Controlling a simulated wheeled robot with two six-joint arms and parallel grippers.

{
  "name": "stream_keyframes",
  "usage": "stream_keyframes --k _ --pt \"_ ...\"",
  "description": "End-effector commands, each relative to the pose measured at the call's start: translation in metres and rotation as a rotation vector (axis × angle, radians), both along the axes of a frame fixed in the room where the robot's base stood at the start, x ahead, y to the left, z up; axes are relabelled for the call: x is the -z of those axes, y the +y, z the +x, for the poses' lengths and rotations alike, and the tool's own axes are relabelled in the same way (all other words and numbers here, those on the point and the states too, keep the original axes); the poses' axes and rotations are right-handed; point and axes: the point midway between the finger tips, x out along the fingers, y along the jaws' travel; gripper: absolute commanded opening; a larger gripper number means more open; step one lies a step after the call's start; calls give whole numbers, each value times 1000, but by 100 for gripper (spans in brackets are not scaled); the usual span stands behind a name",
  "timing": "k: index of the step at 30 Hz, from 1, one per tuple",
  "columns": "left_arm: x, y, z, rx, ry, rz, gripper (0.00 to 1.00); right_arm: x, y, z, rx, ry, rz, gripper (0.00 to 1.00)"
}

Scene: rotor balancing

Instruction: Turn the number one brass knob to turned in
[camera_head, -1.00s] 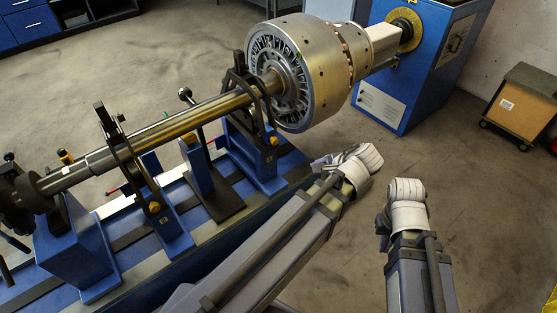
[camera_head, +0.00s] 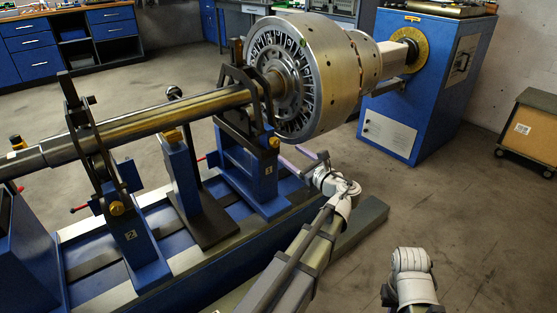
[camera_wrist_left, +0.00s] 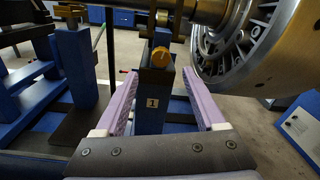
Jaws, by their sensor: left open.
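The number one brass knob (camera_head: 274,142) sits on the near face of the blue post marked 1 (camera_head: 262,190), close to the large rotor. In the left wrist view the round knob (camera_wrist_left: 161,57) is above the label 1 (camera_wrist_left: 152,103), straight ahead of the jaws. My left gripper (camera_head: 301,158) is open and empty, to the right of the post in the head view. Its two purple fingers (camera_wrist_left: 160,76) stand apart in the wrist view, with the knob beyond their tips and not touched. My right wrist shows at the lower right, but its jaws do not.
The bladed rotor (camera_head: 318,78) overhangs close to the right of the knob. Its shaft (camera_head: 160,120) runs left over a second post with another brass knob (camera_head: 117,208). A blue drive cabinet (camera_head: 424,85) stands behind.

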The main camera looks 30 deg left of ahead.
Motion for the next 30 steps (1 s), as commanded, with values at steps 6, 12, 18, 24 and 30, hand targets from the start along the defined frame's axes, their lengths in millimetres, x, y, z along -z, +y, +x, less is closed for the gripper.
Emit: stream_keyframes --k 6,12,18,24,30 --pt "1 2 2 2 17 30 72 5 0 0 0 0 0 0" --pt "1 19 10 0 16 28 72 5 0 0 0 0 0 0" --pt "1 47 24 0 15 27 72 5 0 0 0 0 0 0" --pt "1 67 32 1 15 26 72 5 0 0 0 0 0 0" --pt "1 73 34 2 14 26 72 5 0 0 0 0 0 0"
